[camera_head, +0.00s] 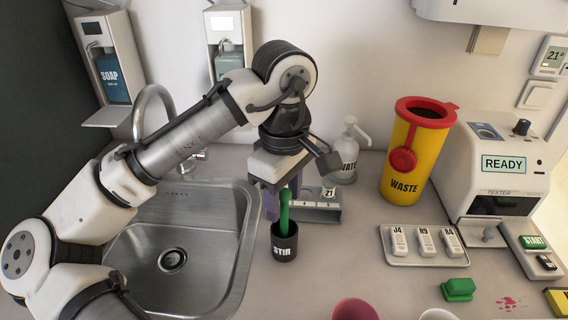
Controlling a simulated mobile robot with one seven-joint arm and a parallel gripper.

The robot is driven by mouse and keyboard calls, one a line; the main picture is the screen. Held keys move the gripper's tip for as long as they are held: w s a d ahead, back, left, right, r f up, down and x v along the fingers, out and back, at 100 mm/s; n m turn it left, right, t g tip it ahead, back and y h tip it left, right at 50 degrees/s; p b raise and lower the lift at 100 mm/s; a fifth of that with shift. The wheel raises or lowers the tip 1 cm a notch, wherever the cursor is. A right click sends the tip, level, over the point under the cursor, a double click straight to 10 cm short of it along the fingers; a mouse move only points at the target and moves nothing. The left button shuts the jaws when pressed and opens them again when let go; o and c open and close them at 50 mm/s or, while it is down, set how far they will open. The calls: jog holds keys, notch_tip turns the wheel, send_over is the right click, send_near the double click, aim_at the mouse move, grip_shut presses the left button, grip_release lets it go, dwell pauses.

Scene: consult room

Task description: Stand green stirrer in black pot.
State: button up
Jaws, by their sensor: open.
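The green stirrer (284,212) stands in the black pot (284,246), which is lettered STIR. Its lower end is hidden inside the pot, and its upper part rises above the rim towards my gripper. The pot is upright on the counter, just right of the sink. My gripper (281,192) points down directly above the pot, with its jaws open around or close beside the stirrer's upper end. I cannot tell whether a jaw touches the stirrer.
The sink (247,215) lies left of the pot. A pump bottle (347,160), yellow waste bin (408,150), tray (425,259) and tester (498,165) stand further right. A green block (458,290) lies in front.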

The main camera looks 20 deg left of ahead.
notch_tip(320, 180, up, 13)
dwell(0.4)
dwell(0.7)
